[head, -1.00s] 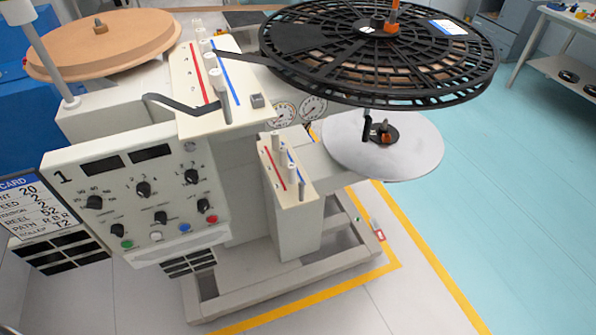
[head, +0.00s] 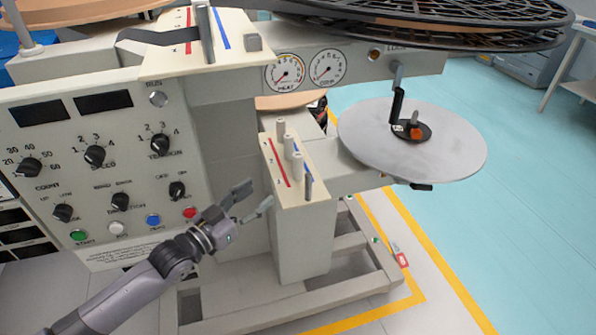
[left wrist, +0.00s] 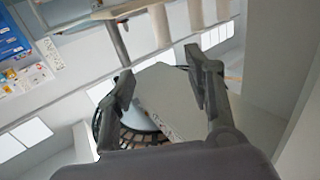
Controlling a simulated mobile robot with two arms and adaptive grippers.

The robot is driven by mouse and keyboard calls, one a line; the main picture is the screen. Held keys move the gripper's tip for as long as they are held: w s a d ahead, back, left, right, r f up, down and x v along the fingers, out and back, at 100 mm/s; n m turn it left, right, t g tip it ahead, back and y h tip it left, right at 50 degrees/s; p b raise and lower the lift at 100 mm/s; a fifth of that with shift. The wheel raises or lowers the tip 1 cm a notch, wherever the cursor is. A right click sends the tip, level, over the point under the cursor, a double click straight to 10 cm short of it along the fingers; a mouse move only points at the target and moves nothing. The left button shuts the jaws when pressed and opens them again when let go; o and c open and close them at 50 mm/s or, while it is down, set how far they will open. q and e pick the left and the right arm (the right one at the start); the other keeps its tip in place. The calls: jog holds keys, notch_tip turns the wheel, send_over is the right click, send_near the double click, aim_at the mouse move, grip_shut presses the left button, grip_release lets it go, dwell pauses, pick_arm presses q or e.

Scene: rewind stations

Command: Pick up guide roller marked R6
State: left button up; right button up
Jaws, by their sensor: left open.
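Several pale guide rollers (head: 290,147) stand upright on the lower cream bracket (head: 305,184) in the head view. No R6 mark is readable on any of them, so I cannot tell which one is R6. My left gripper (head: 251,200) is open and empty, in front of and left of this bracket, below the roller tops. In the left wrist view my left gripper (left wrist: 163,84) has its two fingers spread apart, with a pale block-shaped surface (left wrist: 178,100) beyond them. My right gripper is not in view.
The control panel (head: 95,165) with knobs and coloured buttons is close behind my left arm. A grey disc (head: 430,145) and a large black reel (head: 460,25) are at the right. A small red-marked object (head: 401,258) is near the yellow floor line.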

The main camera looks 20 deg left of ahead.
pick_arm(q)
jog(key=b, duration=0.1)
send_near(295, 165)
jog(key=x, duration=0.5)
jog(key=shift+w+d, duration=0.15)
jog(key=shift+b+x, duration=0.65)
jog(key=shift+x, duration=2.4)
jog(key=shift+w+f, duration=0.1)
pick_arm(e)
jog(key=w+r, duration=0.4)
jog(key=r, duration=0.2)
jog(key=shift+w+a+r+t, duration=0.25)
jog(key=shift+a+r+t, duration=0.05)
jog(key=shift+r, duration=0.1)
pick_arm(q)
jog(key=shift+c, duration=0.5)
grip_shut()
